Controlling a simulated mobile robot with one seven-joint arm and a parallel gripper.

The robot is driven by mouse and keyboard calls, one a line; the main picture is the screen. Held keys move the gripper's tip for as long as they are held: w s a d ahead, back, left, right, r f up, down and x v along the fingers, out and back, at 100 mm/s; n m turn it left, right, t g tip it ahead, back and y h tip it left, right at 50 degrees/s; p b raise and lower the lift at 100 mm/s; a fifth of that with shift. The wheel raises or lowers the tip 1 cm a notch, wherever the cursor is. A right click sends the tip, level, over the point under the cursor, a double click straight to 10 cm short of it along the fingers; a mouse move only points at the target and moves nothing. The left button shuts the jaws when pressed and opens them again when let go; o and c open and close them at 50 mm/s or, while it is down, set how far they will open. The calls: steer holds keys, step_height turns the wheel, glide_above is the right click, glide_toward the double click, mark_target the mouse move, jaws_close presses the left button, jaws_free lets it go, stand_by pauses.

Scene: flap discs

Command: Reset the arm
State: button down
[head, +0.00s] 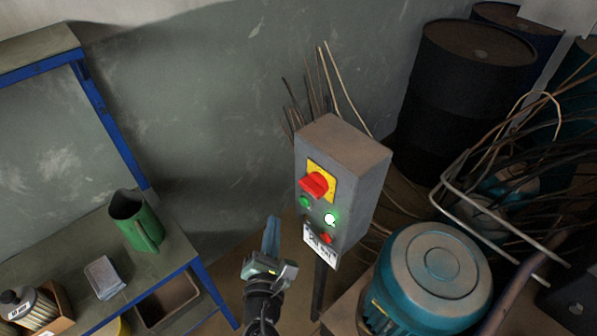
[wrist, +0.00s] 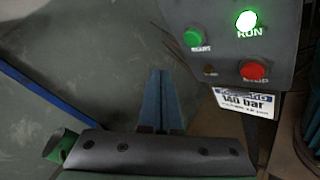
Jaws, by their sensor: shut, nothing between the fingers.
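My gripper (head: 272,222) is raised in front of the wall, to the left of a grey control box. Its blue fingers (wrist: 161,78) are shut together with nothing between them, and they touch nothing that I can see. The control box (head: 355,165) has a red and yellow rotary switch (head: 316,183), a green button (wrist: 196,37), a lit green lamp (wrist: 246,20) marked RUN and a red button (wrist: 254,70). A white label (wrist: 244,102) reading 140 bar hangs at its lower edge.
A teal motor (head: 432,275) stands right of the gripper. Dark drums (head: 460,85) and loose cables (head: 520,150) crowd the right. Open space lies between bench and box.

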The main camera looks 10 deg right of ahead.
steer(key=shift+r, duration=0.1)
steer(key=w+d+r+m+t+h, duration=0.1)
steer(key=d+r+m+t, duration=0.15)
steer(key=r+m, duration=1.1)
steer(key=w+d+r+m+t+h, duration=0.1)
steer(key=w+r+m+t, duration=0.2)
steer(key=r, duration=1.9)
steer(key=s+a+r+m+t+y, duration=0.1)
steer(key=s+r+m+t+y, duration=0.1)
steer(key=s+r+m, duration=0.3)
steer(key=s+a+r+m+t+y, duration=0.1)
steer(key=s+r+m, duration=0.4)
steer(key=s+r, duration=0.6)
step_height(320, 180, up, 7)
steer(key=t+y, duration=0.1)
steer(key=t, duration=0.1)
steer(key=shift+s+a+r+t+y, duration=0.2)
steer(key=shift+s+a+t+y, duration=0.1)
steer(key=shift+s+t, duration=0.05)
steer(key=shift+d, duration=0.1)
